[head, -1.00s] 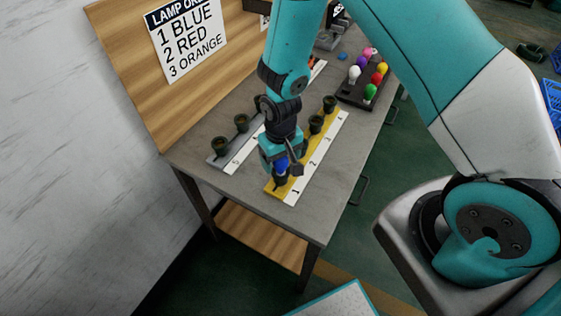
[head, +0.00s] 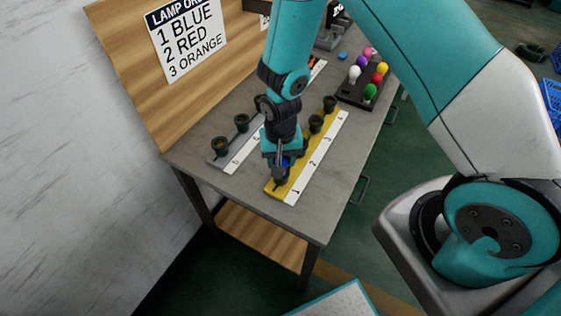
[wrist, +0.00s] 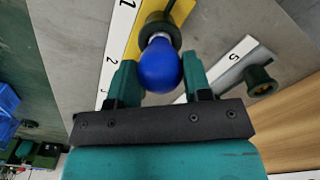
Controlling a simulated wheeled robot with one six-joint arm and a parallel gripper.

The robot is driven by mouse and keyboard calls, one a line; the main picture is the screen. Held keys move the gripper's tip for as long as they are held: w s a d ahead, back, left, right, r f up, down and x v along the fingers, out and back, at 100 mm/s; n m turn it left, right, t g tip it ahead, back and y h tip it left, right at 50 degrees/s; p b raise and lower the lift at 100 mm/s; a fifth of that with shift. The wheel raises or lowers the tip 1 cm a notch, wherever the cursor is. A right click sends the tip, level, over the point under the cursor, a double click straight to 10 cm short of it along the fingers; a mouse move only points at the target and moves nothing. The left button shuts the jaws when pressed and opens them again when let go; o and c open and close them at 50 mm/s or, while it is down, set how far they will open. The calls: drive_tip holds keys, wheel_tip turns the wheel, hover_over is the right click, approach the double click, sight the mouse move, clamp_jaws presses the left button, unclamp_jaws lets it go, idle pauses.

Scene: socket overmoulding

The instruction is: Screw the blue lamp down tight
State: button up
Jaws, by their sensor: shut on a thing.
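The blue lamp (wrist: 159,66) stands in the dark socket (wrist: 160,33) by number 1 on the yellow strip (wrist: 133,42). A little of its pale base shows at the socket mouth in the wrist view. My gripper (wrist: 161,76) is shut on the blue lamp, with one green finger on each side of the bulb. In the head view my gripper (head: 281,168) is over the near end of the yellow strip (head: 272,187), and the lamp (head: 285,163) is mostly hidden by it. How deep the lamp sits is hard to tell.
A grey strip with sockets (head: 241,123) lies to the left. A dark tray (head: 345,98) of coloured lamps is at the back right. A lamp order sign (head: 187,35) lists blue, red, orange.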

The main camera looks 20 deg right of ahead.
drive_tip(key=shift+m, duration=0.6)
drive_tip(key=o, duration=0.5)
drive_tip(key=shift+m, duration=0.3)
drive_tip(key=o, duration=0.4)
drive_tip(key=shift+r, duration=0.1)
wheel_tip(320, 180, up, 17)
drive_tip(key=b, duration=0.2)
drive_tip(key=s+a+r+n+y, duration=0.2)
drive_tip(key=s+r+n, duration=0.4)
drive_tip(key=s, duration=0.3)
drive_tip(key=s+a+r+n+y, duration=0.2)
drive_tip(key=s+r+n, duration=0.4)
drive_tip(key=s, duration=0.3)
drive_tip(key=shift+s+a+r, duration=0.3)
drive_tip(key=shift+r, duration=0.1)
